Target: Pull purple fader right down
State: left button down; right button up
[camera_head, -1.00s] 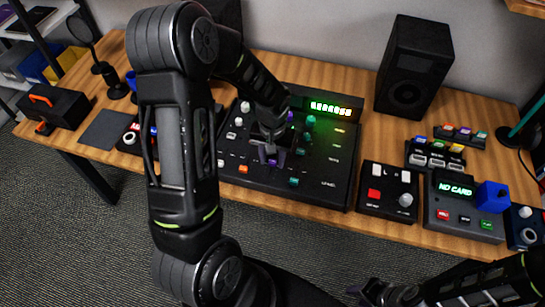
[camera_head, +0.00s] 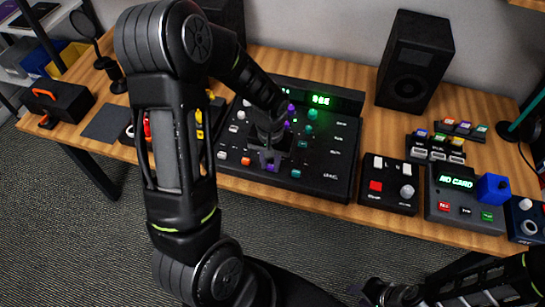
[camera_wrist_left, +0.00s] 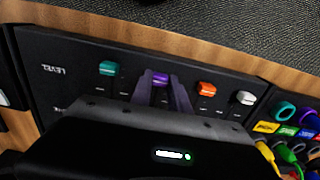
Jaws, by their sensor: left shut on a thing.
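The mixer panel (camera_head: 330,180) lies on the wooden desk. A purple fader cap (camera_wrist_left: 160,79) sits near its front edge, in a row between a teal cap (camera_wrist_left: 108,68) and an orange cap (camera_wrist_left: 206,88). My left gripper (camera_head: 270,158) reaches down over the panel. In the left wrist view its two fingers (camera_wrist_left: 163,88) are closed on the purple cap's sides. The purple cap is about level with the teal and orange caps. My right gripper (camera_head: 372,290) is at the bottom right, away from the panel; its jaw opening is unclear.
A white cap (camera_wrist_left: 244,97) ends the row. A small control box (camera_head: 388,188) and a grey card device (camera_head: 464,200) stand right of the panel. A black speaker (camera_head: 414,62) is behind. Coloured cables (camera_wrist_left: 290,125) lie beside the panel.

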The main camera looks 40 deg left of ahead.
pick_arm(q)
jog(key=shift+s+r, duration=0.1)
jog(key=shift+s, duration=0.05)
jog(key=c, duration=1.2)
grip_release()
jog(key=shift+c, duration=0.2)
notch_tip(320, 180, up, 8)
jog(key=shift+f+b, duration=0.15)
jog(key=shift+b, duration=0.15)
